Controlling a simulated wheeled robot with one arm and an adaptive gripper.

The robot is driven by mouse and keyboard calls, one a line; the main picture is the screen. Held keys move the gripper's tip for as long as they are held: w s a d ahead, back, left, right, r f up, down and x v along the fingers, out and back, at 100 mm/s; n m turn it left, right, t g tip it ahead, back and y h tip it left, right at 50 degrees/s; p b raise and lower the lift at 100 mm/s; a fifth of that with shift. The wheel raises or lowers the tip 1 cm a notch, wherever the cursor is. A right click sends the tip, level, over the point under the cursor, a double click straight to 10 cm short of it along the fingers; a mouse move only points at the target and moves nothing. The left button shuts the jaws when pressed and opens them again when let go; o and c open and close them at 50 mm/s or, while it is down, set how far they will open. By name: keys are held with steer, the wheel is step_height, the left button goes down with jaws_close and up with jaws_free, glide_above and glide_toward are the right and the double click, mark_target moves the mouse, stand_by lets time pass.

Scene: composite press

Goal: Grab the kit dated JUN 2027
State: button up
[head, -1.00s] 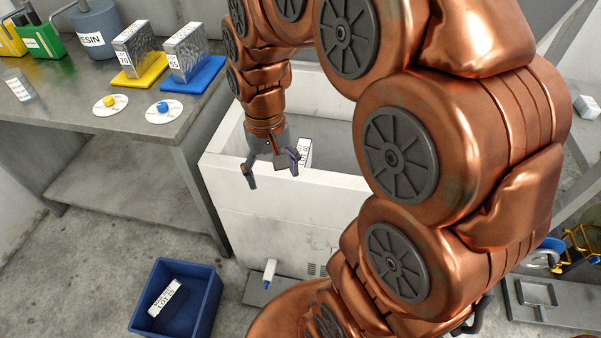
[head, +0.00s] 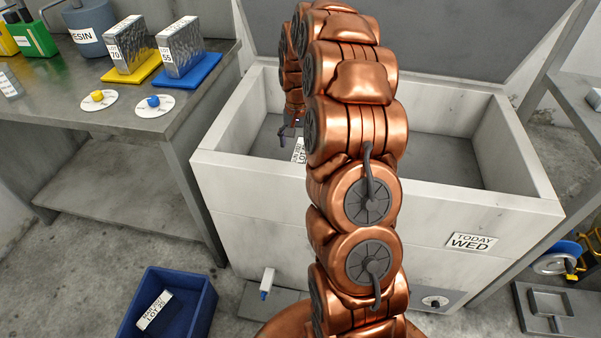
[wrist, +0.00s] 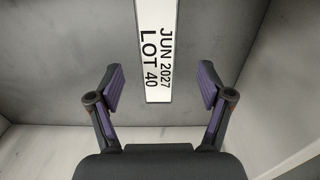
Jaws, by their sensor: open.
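The kit (wrist: 156,80) is a white box labelled JUN 2027, LOT 40, lying in the grey bin (head: 500,160). In the wrist view it runs from the top edge to between my gripper's fingers. My gripper (wrist: 160,88) is open, with one finger on each side of the kit's near end and a gap on both sides. In the head view only a corner of the kit (head: 299,151) shows, beside my arm. My gripper (head: 289,131) is mostly hidden there behind my arm, inside the bin.
A blue crate (head: 208,300) on the floor holds another white labelled box (head: 154,310). A workbench (head: 150,130) at left carries metal blocks on yellow and blue bases. The bin's front wall has a TODAY WED sign (head: 470,241). The bin's right side is empty.

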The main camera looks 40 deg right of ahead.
mark_target(300, 153)
steer(key=shift+w+d+f, duration=0.2)
steer(key=shift+d+f, duration=0.45)
steer(key=shift+f, duration=0.1)
steer(key=shift+w+f+p, duration=0.1)
steer(key=shift+f+p, duration=0.25)
steer(key=shift+f, duration=3.4)
steer(key=c, duration=1.5)
jaws_close()
steer(key=shift+r, duration=0.15)
